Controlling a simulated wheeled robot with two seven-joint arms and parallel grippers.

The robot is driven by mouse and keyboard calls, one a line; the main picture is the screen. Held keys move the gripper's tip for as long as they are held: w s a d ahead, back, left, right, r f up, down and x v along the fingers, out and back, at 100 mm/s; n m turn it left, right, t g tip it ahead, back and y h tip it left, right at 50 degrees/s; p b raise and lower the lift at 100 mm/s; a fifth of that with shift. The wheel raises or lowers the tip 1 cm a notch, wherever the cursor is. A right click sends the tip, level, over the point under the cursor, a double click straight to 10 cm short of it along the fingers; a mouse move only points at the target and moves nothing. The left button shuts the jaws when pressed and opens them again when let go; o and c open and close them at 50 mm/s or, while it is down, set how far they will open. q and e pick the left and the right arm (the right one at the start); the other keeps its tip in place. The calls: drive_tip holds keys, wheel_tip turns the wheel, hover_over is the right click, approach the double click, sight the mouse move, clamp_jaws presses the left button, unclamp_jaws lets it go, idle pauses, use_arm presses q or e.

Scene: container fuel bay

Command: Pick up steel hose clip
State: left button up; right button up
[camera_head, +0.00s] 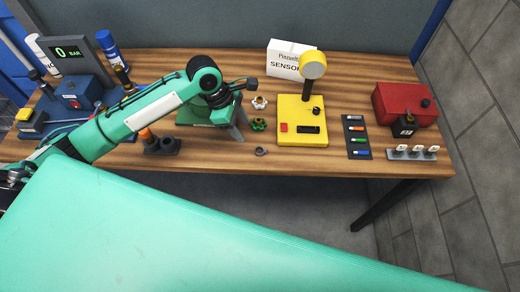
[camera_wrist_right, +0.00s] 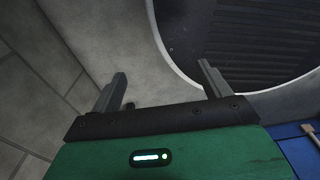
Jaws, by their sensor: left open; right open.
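A small grey ring-shaped piece, which looks like the steel hose clip (camera_head: 261,151), lies on the wooden bench near its front edge in the head view. My left gripper (camera_head: 240,127) is open, above the bench to the left of and a little behind the clip, apart from it. Its fingers point down and look empty; part of it is hidden by the arm. My right gripper (camera_wrist_right: 160,86) is open and empty in the right wrist view, with the grey floor behind it. It does not show in the head view.
Behind the clip lie a green fitting (camera_head: 259,124) and a pale brass-coloured fitting (camera_head: 260,103). A yellow box (camera_head: 290,139) stands to the right, a black holder (camera_head: 162,146) to the left. A marker tray (camera_head: 357,147) and red case (camera_head: 398,97) are further right. Bench around the clip is clear.

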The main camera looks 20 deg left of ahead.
use_arm(q)
approach(258, 150)
drive_tip(key=x, duration=0.2)
drive_tip(key=shift+f+p, duration=0.3)
drive_tip(key=shift+p, duration=0.1)
drive_tip(key=p+x, duration=0.2)
drive_tip(key=x, duration=0.3)
drive_tip(key=shift+d+r, duration=0.1)
drive_tip(key=shift+d, duration=0.05)
drive_tip(key=shift+d+f, duration=0.15)
drive_tip(key=shift+f, duration=0.2)
drive_tip(key=c, duration=1.1)
use_arm(e)
drive_tip(key=r, duration=0.3)
drive_tip(key=shift+d, duration=0.2)
